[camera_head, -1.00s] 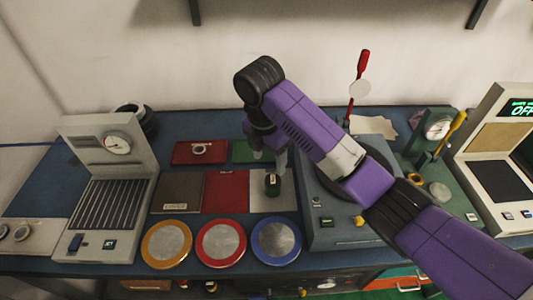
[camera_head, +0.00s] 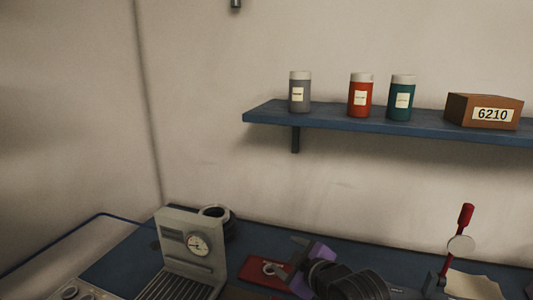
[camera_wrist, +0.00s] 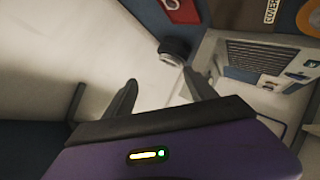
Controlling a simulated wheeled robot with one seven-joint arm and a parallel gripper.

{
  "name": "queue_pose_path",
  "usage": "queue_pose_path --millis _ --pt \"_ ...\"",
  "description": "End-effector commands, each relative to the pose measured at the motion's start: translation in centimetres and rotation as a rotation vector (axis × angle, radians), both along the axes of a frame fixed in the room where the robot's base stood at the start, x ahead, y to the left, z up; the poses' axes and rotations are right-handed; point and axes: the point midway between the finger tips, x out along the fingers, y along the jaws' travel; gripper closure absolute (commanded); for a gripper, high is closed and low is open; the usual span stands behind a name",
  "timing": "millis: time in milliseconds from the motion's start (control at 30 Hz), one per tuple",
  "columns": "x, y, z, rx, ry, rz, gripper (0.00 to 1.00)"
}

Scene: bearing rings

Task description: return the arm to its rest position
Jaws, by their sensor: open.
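My gripper (camera_wrist: 160,95) shows in the wrist view with its two dark fingers spread apart and nothing between them. Beyond the fingers are the pale wall and, to the right, the grey gauge machine (camera_wrist: 265,95) and a dark ring-shaped object (camera_wrist: 174,50). In the head view my purple and black arm (camera_head: 345,280) is at the bottom edge, just right of the grey gauge machine (camera_head: 190,245).
A blue wall shelf (camera_head: 340,120) holds grey (camera_head: 299,93), red (camera_head: 361,97) and teal (camera_head: 402,99) canisters and a brown box (camera_head: 484,111) marked 6210. A red-handled lever (camera_head: 465,217) stands at right.

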Motion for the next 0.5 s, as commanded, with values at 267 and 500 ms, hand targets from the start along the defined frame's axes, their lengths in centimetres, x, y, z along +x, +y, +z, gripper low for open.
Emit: queue_pose_path --millis 267,500 --pt "-6.4 -0.6 0.1 0.463 -0.134 -0.198 0.35" --pt "-13.9 -4.0 -0.7 0.732 -0.217 -0.354 0.35"
